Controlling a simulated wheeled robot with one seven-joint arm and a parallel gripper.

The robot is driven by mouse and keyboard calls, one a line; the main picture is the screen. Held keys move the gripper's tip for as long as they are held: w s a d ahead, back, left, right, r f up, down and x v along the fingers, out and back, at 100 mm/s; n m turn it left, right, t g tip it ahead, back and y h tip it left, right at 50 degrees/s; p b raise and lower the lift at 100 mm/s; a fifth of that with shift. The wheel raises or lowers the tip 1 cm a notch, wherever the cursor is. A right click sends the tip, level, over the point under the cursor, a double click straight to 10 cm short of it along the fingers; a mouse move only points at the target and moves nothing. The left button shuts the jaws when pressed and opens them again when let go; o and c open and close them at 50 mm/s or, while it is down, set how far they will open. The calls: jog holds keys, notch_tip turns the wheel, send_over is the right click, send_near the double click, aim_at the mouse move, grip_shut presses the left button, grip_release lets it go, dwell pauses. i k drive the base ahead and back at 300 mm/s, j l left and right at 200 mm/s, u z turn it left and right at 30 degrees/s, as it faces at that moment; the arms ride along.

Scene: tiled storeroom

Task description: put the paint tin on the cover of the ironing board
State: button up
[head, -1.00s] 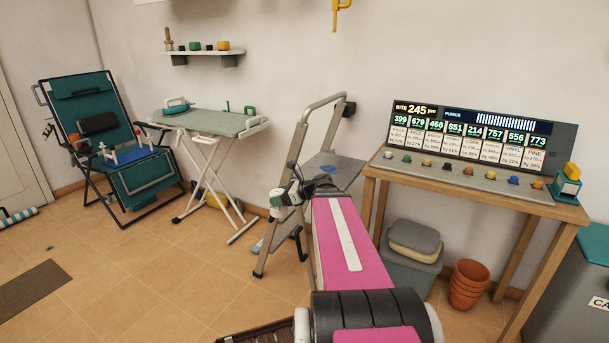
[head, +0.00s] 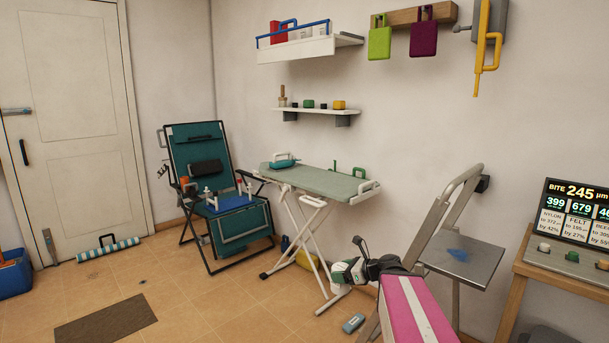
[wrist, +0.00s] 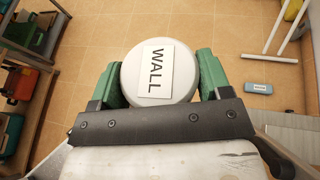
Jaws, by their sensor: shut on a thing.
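My gripper (wrist: 160,82) is shut on the paint tin (wrist: 128,77), a round white tin with a label reading WALL on its lid. In the wrist view the green fingers press on both sides of the tin, with tiled floor below it. In the head view the tin (head: 340,289) is small and partly hidden by my gripper, low in front of the ironing board's legs. The ironing board (head: 318,178) stands open against the wall, with a grey-green cover. A teal iron (head: 282,163) rests on its left end, and a green item (head: 359,172) is at the right end.
A stepladder (head: 462,262) with a blue item on its step stands right of my gripper. A teal folding chair (head: 200,155) stands left of the board. Shelves (head: 315,110) hang above. A grey-blue block (head: 353,323) lies on the floor. The cover's middle is clear.

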aim_at(315, 176)
jog(key=i+j, duration=1.15)
jog(key=i, duration=0.15)
